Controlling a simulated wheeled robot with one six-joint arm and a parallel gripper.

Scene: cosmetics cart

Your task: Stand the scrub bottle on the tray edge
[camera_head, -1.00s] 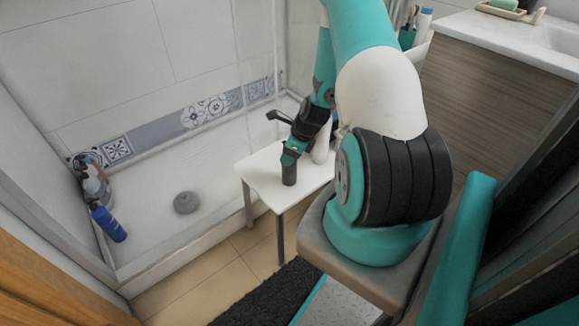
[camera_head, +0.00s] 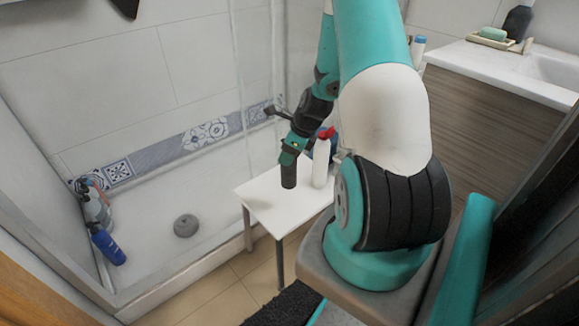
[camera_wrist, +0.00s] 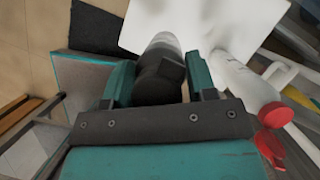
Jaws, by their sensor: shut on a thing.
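A dark cylindrical bottle (camera_head: 288,177), which I take as the scrub bottle, hangs upright under my gripper (camera_head: 290,156) in the head view. In the wrist view the gripper (camera_wrist: 160,88) is shut on this dark bottle (camera_wrist: 160,72), whose far end looks pale grey. The white top (camera_head: 262,205), the only tray-like surface I see, lies under it; it also fills the upper wrist view (camera_wrist: 205,22). I cannot tell whether the bottle's base touches it. The gripped part is partly hidden by the jaws.
A white bottle with a red cap (camera_head: 320,165) stands close right of the held bottle, also in the wrist view (camera_wrist: 240,85). A blue item (camera_head: 333,143) is partly hidden behind it. The front left of the white top is clear. Bottles (camera_head: 107,245) stand in the shower.

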